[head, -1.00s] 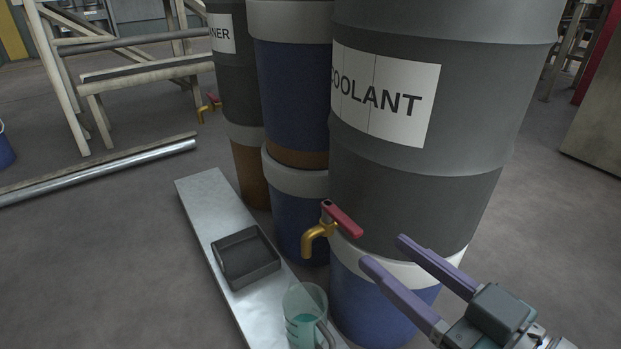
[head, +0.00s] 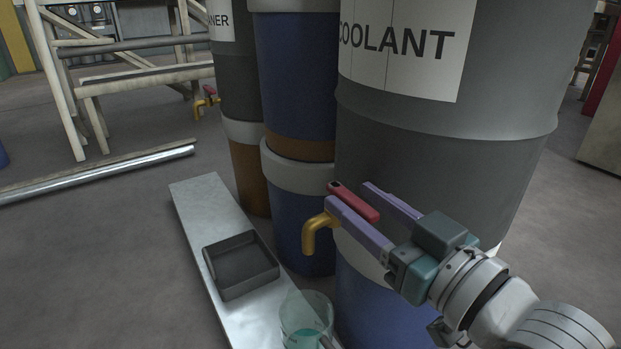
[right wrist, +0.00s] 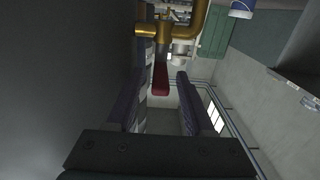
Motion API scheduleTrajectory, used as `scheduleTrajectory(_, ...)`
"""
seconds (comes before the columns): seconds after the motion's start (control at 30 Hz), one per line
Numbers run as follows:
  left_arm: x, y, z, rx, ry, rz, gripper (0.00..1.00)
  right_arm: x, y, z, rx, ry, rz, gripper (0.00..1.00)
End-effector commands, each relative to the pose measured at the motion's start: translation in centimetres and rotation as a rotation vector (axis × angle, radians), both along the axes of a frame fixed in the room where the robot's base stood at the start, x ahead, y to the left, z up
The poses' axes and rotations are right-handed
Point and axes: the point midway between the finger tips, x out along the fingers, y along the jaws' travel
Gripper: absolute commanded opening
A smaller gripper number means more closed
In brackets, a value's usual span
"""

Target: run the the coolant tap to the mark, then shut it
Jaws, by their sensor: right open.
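The coolant drum (head: 440,150) stands at right, its label reading "COOLANT". Its brass tap (head: 310,236) carries a red lever (head: 355,203) pointing down and right. My right gripper (head: 348,192) is open, with one purple finger on each side of the lever. In the right wrist view the lever (right wrist: 160,80) shows between the fingertips, with gaps on both sides. A clear jug (head: 305,310) with teal liquid stands below the spout, cut off by the bottom edge. I see no stream, and cannot make out the liquid against a mark. My left gripper is not in view.
A dark tray (head: 240,265) lies on the metal plank (head: 200,200) beside the jug. Blue drums (head: 297,90) and a grey drum with another tap (head: 205,102) stand behind. A metal pipe (head: 100,175) lies on the floor at left.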

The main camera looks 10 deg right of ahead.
Motion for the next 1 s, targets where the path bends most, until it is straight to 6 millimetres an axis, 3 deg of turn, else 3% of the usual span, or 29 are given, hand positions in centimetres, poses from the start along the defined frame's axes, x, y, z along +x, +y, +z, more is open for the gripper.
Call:
scheduleTrajectory(0.27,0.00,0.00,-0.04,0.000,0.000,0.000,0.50,0.15,0.08,0.03,0.000,0.001,0.000,0.51)
scheduleTrajectory(0.73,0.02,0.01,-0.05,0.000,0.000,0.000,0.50,0.13,0.06,0.02,0.000,0.001,0.000,0.00)
scheduleTrajectory(1.0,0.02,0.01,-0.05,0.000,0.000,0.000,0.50,0.12,0.05,0.02,0.000,0.001,0.000,0.00)
